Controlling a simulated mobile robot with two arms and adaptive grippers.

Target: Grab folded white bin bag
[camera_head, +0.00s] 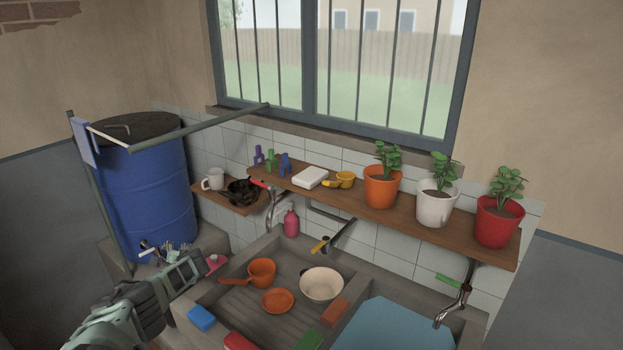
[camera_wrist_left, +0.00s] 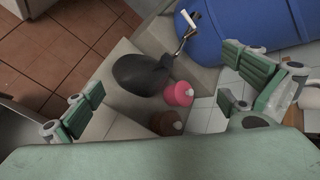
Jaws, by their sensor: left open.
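A folded white bundle (camera_head: 309,177), which looks like the folded white bin bag, lies flat on the wooden shelf under the window, between the coloured clips and a small yellow cup. My left gripper (camera_head: 191,264) is low at the left of the sink, in front of the blue barrel and well apart from the bundle. In the left wrist view its two fingers (camera_wrist_left: 165,96) are spread wide with nothing held between them. The bundle does not clearly show in that view. My right gripper is not in view.
Plants in orange (camera_head: 382,190), white (camera_head: 436,207) and red pots (camera_head: 498,226) stand right on the shelf. A blue barrel (camera_head: 160,205) stands left, with a rail (camera_head: 200,130) above. A white mug (camera_head: 213,179) sits on the lower shelf. The sink (camera_head: 240,335) holds dishes. A pink bottle (camera_wrist_left: 178,93) is near my gripper.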

